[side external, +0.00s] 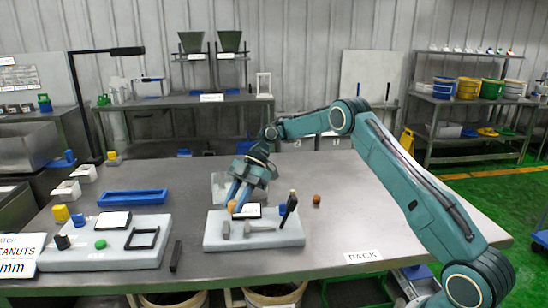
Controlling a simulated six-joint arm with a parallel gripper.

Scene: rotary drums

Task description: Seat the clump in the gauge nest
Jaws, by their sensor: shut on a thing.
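My gripper (237,197), with blue fingers pointing down, is over the left rear part of a pale fixture board (290,238) at the table's middle. It is shut on a small orange-brown clump (232,206), which shows at the fingertips. The clump appears just above or at the board; I cannot tell whether it touches. A white plate with a dark edge (247,211) lies right beside the fingers. The gauge nest cannot be picked out for certain among the small fixtures on this board.
The board also carries grey blocks (260,227), a blue piece (282,209) and an upright dark-handled tool (290,204). A brown lump (316,200) sits on the table to the right. A second board (105,256) and a blue tray (132,197) are at left.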

